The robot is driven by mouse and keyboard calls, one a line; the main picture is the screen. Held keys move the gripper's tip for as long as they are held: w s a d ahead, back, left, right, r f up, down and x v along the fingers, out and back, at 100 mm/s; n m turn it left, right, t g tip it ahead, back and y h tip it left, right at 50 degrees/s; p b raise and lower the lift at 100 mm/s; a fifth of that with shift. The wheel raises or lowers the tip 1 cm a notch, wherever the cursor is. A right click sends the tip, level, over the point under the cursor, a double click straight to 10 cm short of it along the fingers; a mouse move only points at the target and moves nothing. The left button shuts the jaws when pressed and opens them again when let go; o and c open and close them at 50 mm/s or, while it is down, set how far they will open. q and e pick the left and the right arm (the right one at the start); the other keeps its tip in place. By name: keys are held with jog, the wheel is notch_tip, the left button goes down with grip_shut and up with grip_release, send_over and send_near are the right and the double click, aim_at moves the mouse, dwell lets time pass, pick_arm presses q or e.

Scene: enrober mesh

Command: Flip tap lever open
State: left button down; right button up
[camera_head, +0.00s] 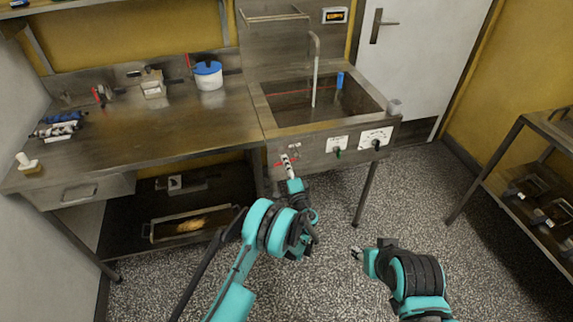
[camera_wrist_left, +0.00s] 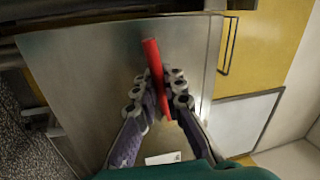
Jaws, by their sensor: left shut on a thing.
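The tap lever is a red bar (camera_wrist_left: 151,50), seen in the left wrist view against a grey metal panel. My left gripper (camera_wrist_left: 160,78) has its two fingers on either side of the red bar and is shut on it. In the head view my left gripper (camera_head: 287,161) is at the metal front of the sink unit, left of its knobs, where it hides most of the lever. My right gripper (camera_head: 356,253) hangs low over the floor, away from the unit; its fingers are too small to read.
The sink basin (camera_head: 268,108) is above the lever, with an upright tap pipe (camera_head: 316,80). A green knob (camera_head: 338,153) and a black knob (camera_head: 377,145) are on the front to the right. A metal counter (camera_head: 150,125) adjoins at left. The speckled floor (camera_head: 330,290) is open.

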pick_arm(q)
jog(key=shift+r+m+h, duration=0.35)
jog(key=shift+m+h, duration=0.05)
jog(key=shift+m, duration=0.7)
jog(key=c, duration=1.6)
grip_release()
jog(key=shift+s, duration=0.1)
jog(key=v, duration=0.7)
jog(key=shift+s+d+f, duration=0.1)
